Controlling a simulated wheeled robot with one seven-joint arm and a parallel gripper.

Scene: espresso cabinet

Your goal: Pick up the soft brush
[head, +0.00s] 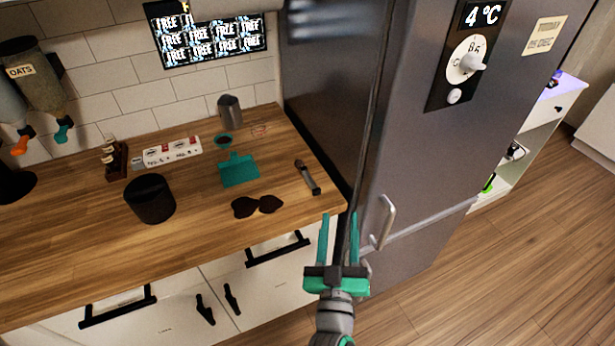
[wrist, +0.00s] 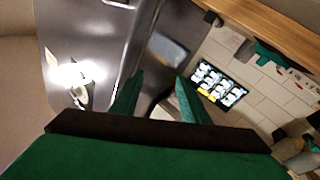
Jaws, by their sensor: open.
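A slim tool with a dark handle and a paler upper end, which looks like the soft brush (head: 307,178), lies on the wooden counter near its right end, close to the fridge. Its bristles are too small to make out. My gripper (head: 338,222) is open and empty, with its two teal fingers apart. In the head view it is below and to the right of the brush, in front of the counter's right corner and the fridge. In the wrist view my gripper (wrist: 160,92) has nothing between its fingers, and I cannot make out the brush there.
The steel fridge (head: 420,150) with its handle (head: 383,222) stands close on the right. On the counter (head: 75,235) are a teal dustpan-like piece (head: 239,170), dark spilled patches (head: 257,206), a black canister (head: 150,199) and a metal jug (head: 230,112).

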